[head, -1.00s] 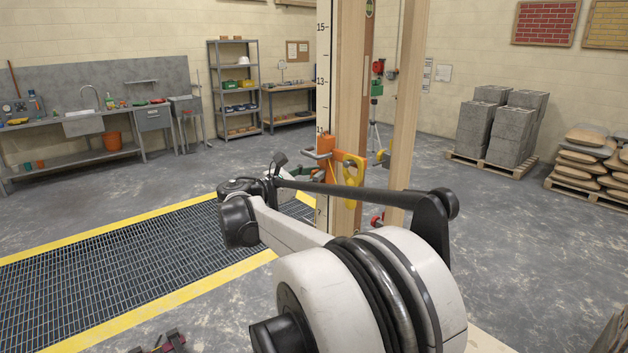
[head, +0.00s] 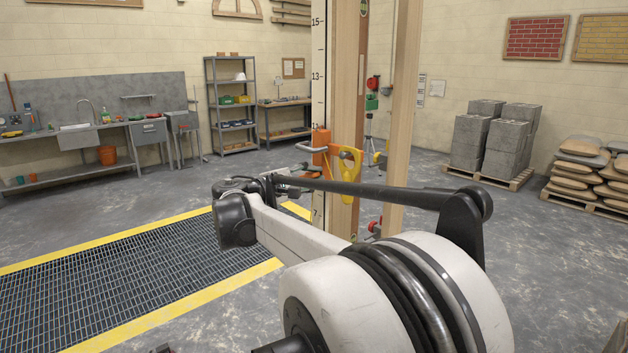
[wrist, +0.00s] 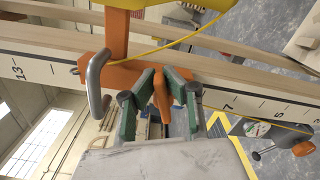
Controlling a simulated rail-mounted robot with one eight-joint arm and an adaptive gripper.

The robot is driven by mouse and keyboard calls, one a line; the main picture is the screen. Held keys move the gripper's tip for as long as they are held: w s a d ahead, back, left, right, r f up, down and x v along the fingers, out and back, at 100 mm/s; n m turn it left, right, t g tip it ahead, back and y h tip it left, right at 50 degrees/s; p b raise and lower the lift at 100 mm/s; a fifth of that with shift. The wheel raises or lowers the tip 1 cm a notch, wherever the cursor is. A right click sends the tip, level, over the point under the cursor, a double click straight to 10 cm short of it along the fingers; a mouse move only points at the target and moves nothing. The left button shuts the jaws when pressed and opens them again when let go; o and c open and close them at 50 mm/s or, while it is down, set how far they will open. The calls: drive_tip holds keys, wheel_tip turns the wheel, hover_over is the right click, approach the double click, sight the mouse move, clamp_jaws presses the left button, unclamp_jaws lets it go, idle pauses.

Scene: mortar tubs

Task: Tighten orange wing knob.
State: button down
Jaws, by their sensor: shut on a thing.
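The orange wing knob (wrist: 162,95) shows in the wrist view under an orange clamp body (wrist: 118,70). My gripper (wrist: 165,97) has its green-padded fingers on either side of the knob and is shut on it. The clamp sits on a white measuring staff with black numbers (wrist: 40,76). A bent metal handle (wrist: 97,85) stands beside the knob. In the head view, the orange clamp (head: 321,140) is on the upright staff, beside a yellow bracket (head: 348,168). The knob and fingertips are too small or hidden there to make out.
Timber posts (head: 397,130) stand upright by the staff. A yellow line (wrist: 185,38) crosses the wrist view near the clamp. A yellow-edged floor grating (head: 130,285) lies at left. Blocks on a pallet (head: 495,140) stand at back right, with open floor between.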

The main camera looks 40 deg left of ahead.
drive_tip(key=m, duration=0.2)
drive_tip(key=m+b, duration=0.1)
drive_tip(key=m, duration=0.1)
drive_tip(key=shift+a+f, duration=0.1)
drive_tip(key=shift+f, duration=0.2)
idle(0.3)
drive_tip(key=c, duration=1.8)
unclamp_jaws()
drive_tip(key=shift+s, duration=0.1)
drive_tip(key=shift+a+f, duration=0.1)
drive_tip(key=shift+a, duration=0.1)
drive_tip(key=shift+d, duration=0.15)
drive_tip(key=s, duration=0.4)
drive_tip(key=s+a, duration=0.1)
drive_tip(key=s, duration=0.3)
drive_tip(key=s+a, duration=0.1)
drive_tip(key=s, duration=0.3)
drive_tip(key=shift+a, duration=0.2)
drive_tip(key=shift+w, duration=0.1)
